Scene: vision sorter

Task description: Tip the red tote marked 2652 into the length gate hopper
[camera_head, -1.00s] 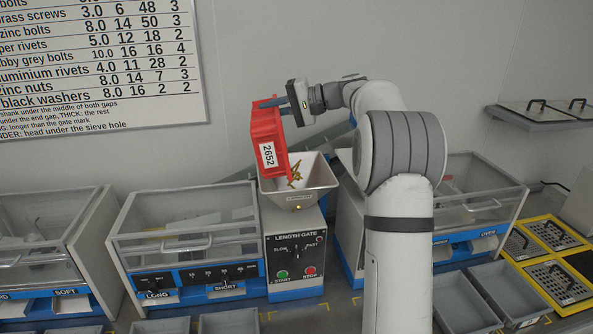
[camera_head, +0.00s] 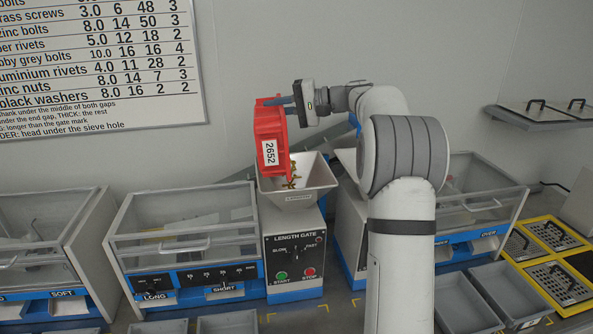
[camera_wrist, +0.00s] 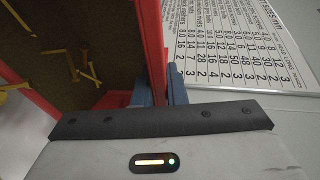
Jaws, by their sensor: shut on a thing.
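The red tote (camera_head: 270,128) with a white 2652 label hangs tipped on its side above the hopper (camera_head: 313,184) of the length gate (camera_head: 294,255). My gripper (camera_head: 284,100) is shut on the tote's upper rim. Several brass-coloured screws lie in the hopper below the tote's lower edge. In the wrist view, the tote's red wall (camera_wrist: 152,50) sits between my blue fingers (camera_wrist: 160,90). A few brass-coloured screws (camera_wrist: 88,65) show against the tote's dark inside.
Lidded clear bins (camera_head: 185,235) stand left of the length gate, and another sorter (camera_head: 480,200) stands to the right. Grey trays (camera_head: 465,300) lie in front. A wall chart (camera_head: 100,65) hangs behind. A shelf (camera_head: 545,115) is at right.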

